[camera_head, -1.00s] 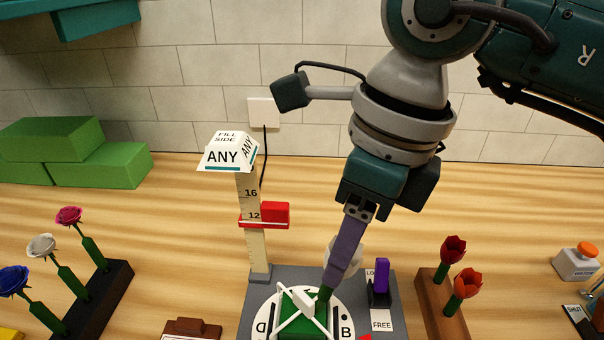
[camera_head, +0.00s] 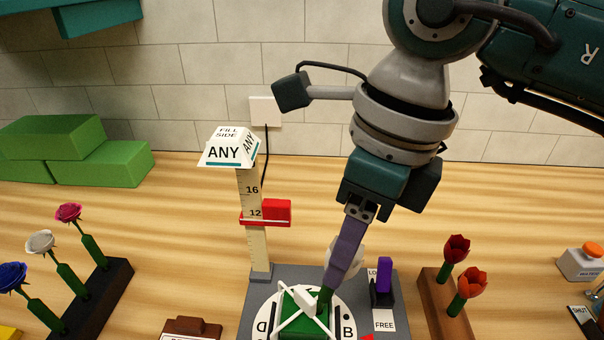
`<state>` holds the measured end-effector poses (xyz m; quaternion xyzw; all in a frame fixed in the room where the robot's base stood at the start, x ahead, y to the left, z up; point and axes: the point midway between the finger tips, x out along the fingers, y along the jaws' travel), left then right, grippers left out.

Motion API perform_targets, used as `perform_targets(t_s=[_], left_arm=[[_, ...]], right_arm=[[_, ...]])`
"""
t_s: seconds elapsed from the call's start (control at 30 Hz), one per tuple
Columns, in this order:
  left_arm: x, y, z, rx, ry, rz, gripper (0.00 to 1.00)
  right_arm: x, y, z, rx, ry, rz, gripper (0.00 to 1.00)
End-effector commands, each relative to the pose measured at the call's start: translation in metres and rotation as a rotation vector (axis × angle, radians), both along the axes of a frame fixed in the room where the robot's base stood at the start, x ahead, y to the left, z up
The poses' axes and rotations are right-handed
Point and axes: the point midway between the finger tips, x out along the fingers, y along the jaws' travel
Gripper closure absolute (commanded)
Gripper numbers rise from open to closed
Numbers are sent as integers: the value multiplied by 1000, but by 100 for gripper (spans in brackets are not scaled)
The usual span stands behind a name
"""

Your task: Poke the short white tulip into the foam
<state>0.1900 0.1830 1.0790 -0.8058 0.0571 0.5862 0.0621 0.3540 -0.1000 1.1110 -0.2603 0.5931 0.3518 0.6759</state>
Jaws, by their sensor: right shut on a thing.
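The short white tulip shows only in part. Its pale head (camera_head: 352,258) is behind the purple fingers of my right gripper (camera_head: 331,290), and its green stem (camera_head: 324,299) comes out below them. My right gripper is shut on the tulip, pointing down at the foam. The green foam (camera_head: 303,322) sits in a round white lettered dial (camera_head: 347,313), with white crossed bars over it. The stem's lower end is at the foam's back right edge; I cannot tell how deep it is in. My left gripper is not in view.
A ruler post (camera_head: 252,215) with a red slider (camera_head: 276,211) stands behind the foam. A purple-topped lever (camera_head: 384,272) is to the right. Racks hold roses (camera_head: 40,241) at left and red tulips (camera_head: 455,249) at right. Green blocks (camera_head: 104,164) lie at back left.

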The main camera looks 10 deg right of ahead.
Motion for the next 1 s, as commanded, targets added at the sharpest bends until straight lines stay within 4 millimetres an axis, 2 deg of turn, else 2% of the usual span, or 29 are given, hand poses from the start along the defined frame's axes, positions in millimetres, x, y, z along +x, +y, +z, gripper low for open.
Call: perform_targets(t_s=[1.0], left_arm=[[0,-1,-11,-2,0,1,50]], right_arm=[[0,1,-9,0,1,0,80]])
